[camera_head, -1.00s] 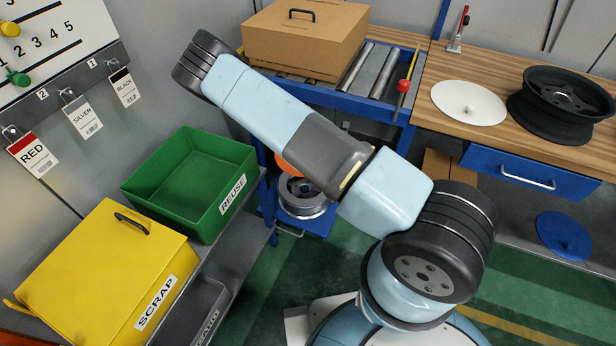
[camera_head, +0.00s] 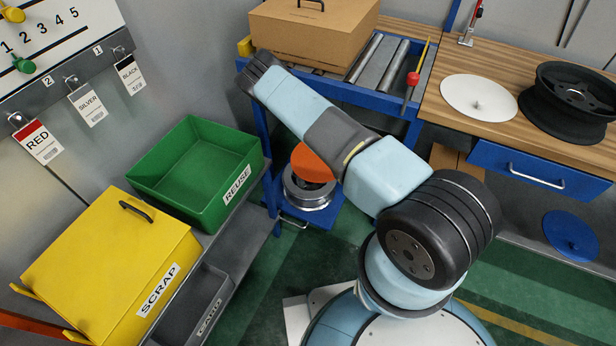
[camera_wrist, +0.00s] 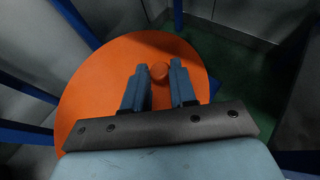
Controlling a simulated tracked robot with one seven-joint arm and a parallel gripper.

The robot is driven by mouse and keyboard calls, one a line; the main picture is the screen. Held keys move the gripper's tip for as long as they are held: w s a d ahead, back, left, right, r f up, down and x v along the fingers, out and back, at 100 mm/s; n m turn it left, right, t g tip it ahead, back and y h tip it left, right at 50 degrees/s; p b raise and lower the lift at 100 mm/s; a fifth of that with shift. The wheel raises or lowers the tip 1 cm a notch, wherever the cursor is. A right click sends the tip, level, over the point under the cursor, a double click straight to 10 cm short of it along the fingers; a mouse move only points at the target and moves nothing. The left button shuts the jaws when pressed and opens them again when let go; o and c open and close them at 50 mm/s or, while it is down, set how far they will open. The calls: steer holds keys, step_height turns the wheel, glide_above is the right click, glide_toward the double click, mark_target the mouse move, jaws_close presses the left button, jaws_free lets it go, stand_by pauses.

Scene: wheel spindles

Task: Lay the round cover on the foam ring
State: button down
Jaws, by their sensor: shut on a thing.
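The round orange cover (camera_wrist: 95,90) fills much of the wrist view, with a small orange knob (camera_wrist: 159,71) on it. My gripper (camera_wrist: 159,85) is shut on this knob, one blue-grey finger on each side. In the head view the orange cover (camera_head: 312,163) shows beside my arm, over a silver wheel (camera_head: 308,193) on a low blue stand. Whether it touches the wheel cannot be told. My gripper is hidden behind my arm there.
A white disc (camera_head: 478,97) with a knob lies on the bench. A blue disc (camera_head: 570,235) is low at right. A carton (camera_head: 310,35) stands by the rollers (camera_head: 378,65). A green REUSE bin (camera_head: 185,165) and a yellow SCRAP box (camera_head: 110,260) stand at left.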

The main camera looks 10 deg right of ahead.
steer(key=d+f+y, duration=0.1)
steer(key=d+f, duration=0.3)
steer(key=f, duration=0.9)
steer(key=s+a, duration=0.2)
steer(key=a, duration=0.4)
steer(key=shift+m+y, duration=0.3)
steer(key=shift+w+d+f, duration=0.15)
steer(key=shift+w+f, duration=3.15)
steer(key=shift+w, duration=0.1)
steer(key=shift+w+d+f, duration=0.1)
steer(key=shift+w+f, duration=3.15)
steer(key=shift+w, duration=0.15)
steer(key=shift+f, duration=0.15)
steer(key=c, duration=0.9)
jaws_free()
